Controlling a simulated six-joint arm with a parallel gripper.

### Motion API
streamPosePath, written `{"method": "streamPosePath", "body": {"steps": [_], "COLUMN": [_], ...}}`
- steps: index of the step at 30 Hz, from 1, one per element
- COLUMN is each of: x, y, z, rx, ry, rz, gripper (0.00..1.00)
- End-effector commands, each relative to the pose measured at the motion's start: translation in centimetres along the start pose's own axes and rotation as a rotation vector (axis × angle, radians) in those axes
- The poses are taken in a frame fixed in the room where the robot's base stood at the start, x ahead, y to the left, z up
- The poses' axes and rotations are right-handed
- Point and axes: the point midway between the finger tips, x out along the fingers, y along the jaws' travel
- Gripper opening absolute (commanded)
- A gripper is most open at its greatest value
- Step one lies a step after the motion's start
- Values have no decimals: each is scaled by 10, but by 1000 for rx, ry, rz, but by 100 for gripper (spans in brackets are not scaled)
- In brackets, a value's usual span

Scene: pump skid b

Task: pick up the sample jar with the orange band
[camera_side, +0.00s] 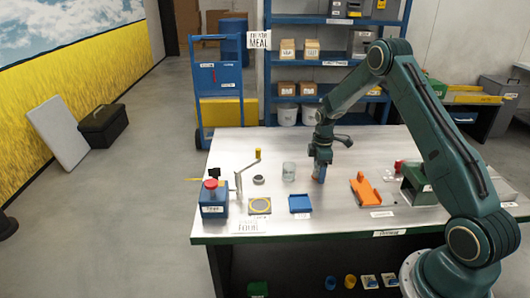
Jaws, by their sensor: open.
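My gripper (320,174) points down over the middle of the bench, low near the top. It is open. A small jar with an orange tint (321,172) shows at the fingers. It looks like the sample jar with the orange band, standing on the bench. The fingers hide most of it, and I cannot tell whether they touch it. A clear jar (288,172) with no orange band visible stands just left of my gripper.
Free bench top lies in front of the gripper.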

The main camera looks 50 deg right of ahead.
Motion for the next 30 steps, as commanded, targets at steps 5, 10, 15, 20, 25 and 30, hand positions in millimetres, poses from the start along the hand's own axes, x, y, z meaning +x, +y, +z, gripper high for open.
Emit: {"method": "streamPosePath", "body": {"steps": [5, 10, 15, 20, 25, 30], "x": [0, 0, 0, 0, -1, -6], "y": [0, 0, 0, 0, 0, 0], "z": [0, 0, 0, 0, 0, 0], "rx": [0, 0, 0, 0, 0, 0], "ry": [0, 0, 0, 0, 0, 0], "rz": [0, 0, 0, 0, 0, 1], "gripper": [65, 63, 30, 18, 18, 18]}}
